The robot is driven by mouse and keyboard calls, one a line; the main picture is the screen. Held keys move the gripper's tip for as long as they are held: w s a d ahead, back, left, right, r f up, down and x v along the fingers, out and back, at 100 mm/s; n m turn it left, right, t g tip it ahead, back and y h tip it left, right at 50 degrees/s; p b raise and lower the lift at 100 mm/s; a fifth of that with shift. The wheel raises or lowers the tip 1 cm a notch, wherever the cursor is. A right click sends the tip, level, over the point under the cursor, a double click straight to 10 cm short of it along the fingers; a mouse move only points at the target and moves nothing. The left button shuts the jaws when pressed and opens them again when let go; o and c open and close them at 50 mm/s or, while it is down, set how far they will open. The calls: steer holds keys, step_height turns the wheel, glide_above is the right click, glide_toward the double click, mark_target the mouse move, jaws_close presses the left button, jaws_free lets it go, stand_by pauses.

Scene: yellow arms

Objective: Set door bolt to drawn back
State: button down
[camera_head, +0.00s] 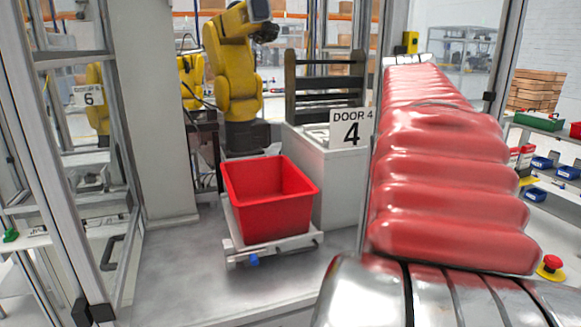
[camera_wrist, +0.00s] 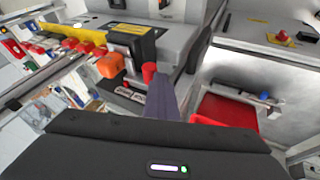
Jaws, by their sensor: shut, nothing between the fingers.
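I cannot pick out the door bolt with certainty in either view. In the head view a glass door in a metal frame stands at the left, with a dark handle (camera_head: 112,252) on it. My gripper (camera_wrist: 160,82) shows in the wrist view as a grey-purple shape pointing away from the dark wrist body. It is shut and empty. A small red upright piece (camera_wrist: 148,71) shows right by the fingertips; I cannot tell whether they touch. The gripper is not clearly visible in the head view.
A red bin (camera_head: 268,200) sits on a low stand beside a white cabinet (camera_head: 345,185) with a DOOR 4 sign (camera_head: 351,128). A yellow robot arm (camera_head: 235,75) stands behind. A red stop button (camera_head: 551,265) is at the right. The grey floor (camera_head: 190,260) left of the bin is clear.

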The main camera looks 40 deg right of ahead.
steer(key=w+a+f+v, duration=0.1)
steer(key=a+v, duration=0.1)
steer(key=v, duration=1)
steer(key=shift+w+a, duration=0.2)
steer(key=shift+w, duration=0.15)
